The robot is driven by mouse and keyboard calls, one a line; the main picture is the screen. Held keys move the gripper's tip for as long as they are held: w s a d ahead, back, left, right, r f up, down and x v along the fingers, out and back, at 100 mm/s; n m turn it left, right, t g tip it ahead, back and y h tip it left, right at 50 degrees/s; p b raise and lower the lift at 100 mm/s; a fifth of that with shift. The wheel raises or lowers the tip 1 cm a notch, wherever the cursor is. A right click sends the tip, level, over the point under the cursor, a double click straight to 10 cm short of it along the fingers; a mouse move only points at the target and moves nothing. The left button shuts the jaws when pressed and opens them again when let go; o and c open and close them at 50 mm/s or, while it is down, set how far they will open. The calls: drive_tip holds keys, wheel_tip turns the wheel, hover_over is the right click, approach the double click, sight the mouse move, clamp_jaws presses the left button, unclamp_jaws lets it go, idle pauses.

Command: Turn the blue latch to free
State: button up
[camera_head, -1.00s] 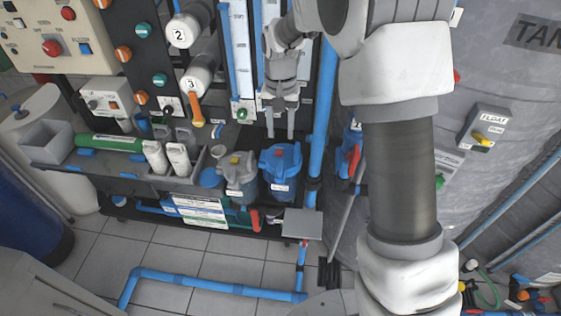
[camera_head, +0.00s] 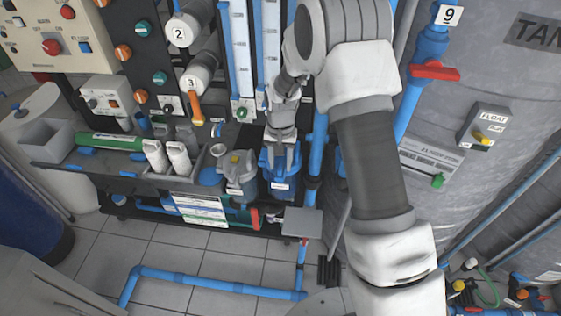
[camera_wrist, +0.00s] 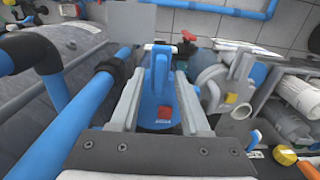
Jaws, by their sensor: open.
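The blue housing (camera_head: 279,186) stands on the shelf at the foot of the rack. In the wrist view a raised blue latch (camera_wrist: 160,72) rises from its blue top (camera_wrist: 153,112), which carries a small red square. My gripper (camera_head: 282,163) points down over this housing. In the wrist view my gripper (camera_wrist: 160,80) is open, with one finger on each side of the latch. I cannot tell whether either finger touches it. In the head view my gripper hides most of the housing's top.
A grey housing (camera_head: 236,172) with a yellow mark stands just left of the blue one. A vertical blue pipe (camera_head: 315,165) runs close on the right. White bottles (camera_head: 178,158) stand further left. A grey tank (camera_head: 500,80) fills the right.

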clamp_jaws()
drive_tip(key=shift+n, duration=0.4)
drive_tip(key=n+b, duration=0.1)
drive_tip(key=n, duration=0.3)
drive_tip(key=shift+b, duration=0.4)
drive_tip(key=n, duration=0.4)
drive_tip(key=shift+n+b, duration=0.3)
drive_tip(key=n, duration=0.4)
drive_tip(key=shift+r, duration=0.1)
drive_tip(key=shift+n+p, duration=0.35)
drive_tip(key=shift+n, duration=1.85)
unclamp_jaws()
